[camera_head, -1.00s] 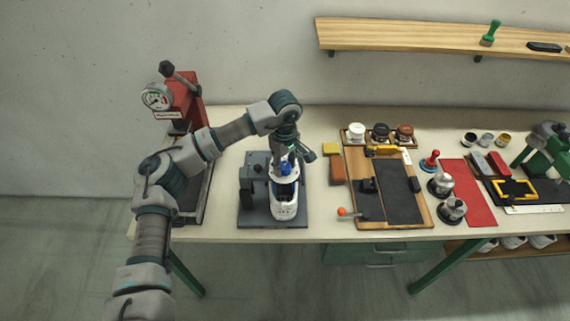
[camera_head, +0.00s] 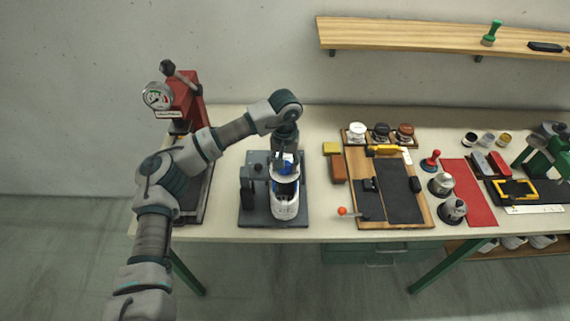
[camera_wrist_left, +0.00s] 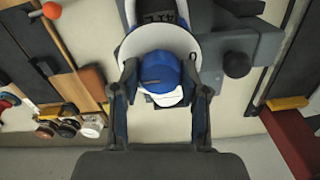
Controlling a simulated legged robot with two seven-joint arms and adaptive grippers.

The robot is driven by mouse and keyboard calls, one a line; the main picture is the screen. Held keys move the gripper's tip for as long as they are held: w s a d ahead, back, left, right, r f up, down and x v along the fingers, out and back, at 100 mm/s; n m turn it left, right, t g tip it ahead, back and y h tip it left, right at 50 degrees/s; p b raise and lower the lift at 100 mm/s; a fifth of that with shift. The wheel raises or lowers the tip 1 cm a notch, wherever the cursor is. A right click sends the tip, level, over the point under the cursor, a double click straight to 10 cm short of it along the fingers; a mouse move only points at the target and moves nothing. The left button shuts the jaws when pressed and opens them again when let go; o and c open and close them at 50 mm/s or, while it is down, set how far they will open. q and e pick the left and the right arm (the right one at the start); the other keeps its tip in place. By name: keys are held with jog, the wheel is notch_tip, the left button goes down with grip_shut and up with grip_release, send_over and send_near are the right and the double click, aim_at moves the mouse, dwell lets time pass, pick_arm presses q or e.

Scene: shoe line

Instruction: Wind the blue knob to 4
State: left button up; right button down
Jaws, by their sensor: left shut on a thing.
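The blue knob (camera_wrist_left: 160,74) sits on top of a white device, in the middle of the left wrist view. A short dark mark shows on its top face. In the head view only a bit of the blue knob (camera_head: 284,166) shows below my left wrist. My left gripper (camera_wrist_left: 160,88) comes down from above, with one finger on each side of the knob, and is shut on it. The white device (camera_head: 286,207) stands on a dark grey base plate (camera_head: 262,223). I cannot read which number the knob points to. My right gripper is not in view.
A red press with a gauge (camera_head: 157,96) stands to the left. A wooden board with a dark mat (camera_head: 398,190) lies to the right, beside a yellow block (camera_head: 331,148) and a brown block (camera_head: 338,168). A wall shelf (camera_head: 420,37) hangs above.

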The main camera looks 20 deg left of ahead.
pick_arm(q)
jog(key=shift+w+r+m, duration=0.1)
jog(key=shift+r+m, duration=0.05)
jog(key=shift+m, duration=0.65)
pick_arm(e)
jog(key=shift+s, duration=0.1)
pick_arm(q)
jog(key=shift+m, duration=0.3)
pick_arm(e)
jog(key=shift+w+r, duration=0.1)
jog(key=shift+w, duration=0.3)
pick_arm(q)
jog(key=o, duration=1)
jog(key=shift+w, duration=0.1)
jog(key=shift+o, duration=0.7)
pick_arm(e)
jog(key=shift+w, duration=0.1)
pick_arm(q)
jog(key=shift+r, duration=0.2)
notch_tip(320, 180, up, 11)
jog(key=shift+w, duration=0.15)
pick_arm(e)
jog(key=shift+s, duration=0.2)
